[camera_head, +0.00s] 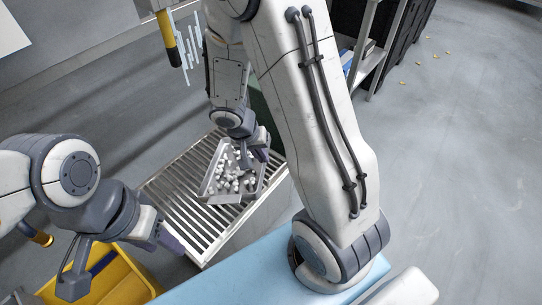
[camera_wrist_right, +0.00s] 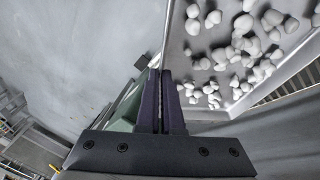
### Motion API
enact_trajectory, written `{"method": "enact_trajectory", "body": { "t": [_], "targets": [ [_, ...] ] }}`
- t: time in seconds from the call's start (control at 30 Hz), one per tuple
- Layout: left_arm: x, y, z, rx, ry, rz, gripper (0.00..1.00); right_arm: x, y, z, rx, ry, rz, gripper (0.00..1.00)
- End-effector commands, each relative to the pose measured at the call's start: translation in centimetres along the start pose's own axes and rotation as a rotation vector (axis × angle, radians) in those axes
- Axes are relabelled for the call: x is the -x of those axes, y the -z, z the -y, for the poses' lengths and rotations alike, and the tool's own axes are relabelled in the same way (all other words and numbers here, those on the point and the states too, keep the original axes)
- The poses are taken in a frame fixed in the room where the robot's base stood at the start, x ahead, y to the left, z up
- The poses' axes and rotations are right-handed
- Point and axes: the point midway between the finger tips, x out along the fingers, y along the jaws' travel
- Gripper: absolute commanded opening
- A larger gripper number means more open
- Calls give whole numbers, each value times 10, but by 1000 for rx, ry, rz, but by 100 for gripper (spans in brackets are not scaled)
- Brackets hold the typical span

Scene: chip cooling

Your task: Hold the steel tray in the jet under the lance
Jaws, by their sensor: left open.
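The steel tray (camera_head: 208,190) holds several small white chunks and is over the slatted grate in the head view. It fills the upper right of the right wrist view (camera_wrist_right: 185,60). My right gripper (camera_wrist_right: 163,85) has its fingers closed together on the tray's rim; in the head view it is at the tray's far right side (camera_head: 247,158). I cannot tell whether the tray touches the grate. The lance (camera_head: 168,40) is yellow with a dark tip, at the upper left, with pale jet streaks (camera_head: 188,48) beside it, apart from the tray. My left gripper (camera_head: 165,238) is open and empty.
The slatted metal grate (camera_head: 170,195) tops a grey stand. A yellow bin (camera_head: 120,285) is below my left gripper. A light blue surface (camera_head: 235,280) lies at the front. A dark shelf unit (camera_head: 405,40) stands at the back right. Small bits lie on the floor.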

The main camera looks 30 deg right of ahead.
Motion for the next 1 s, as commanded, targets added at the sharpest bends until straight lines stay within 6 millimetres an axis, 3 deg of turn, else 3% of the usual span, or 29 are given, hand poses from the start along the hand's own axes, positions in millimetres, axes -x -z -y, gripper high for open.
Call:
{"method": "enact_trajectory", "body": {
  "t": [0.5,1.0],
  "targets": [
    [53,3,-4,0,0,0,50,10,36,49,1,0,0,0],
    [68,4,-5,0,0,0,50,11,71,98,0,2,-2,0]
  ]
}}
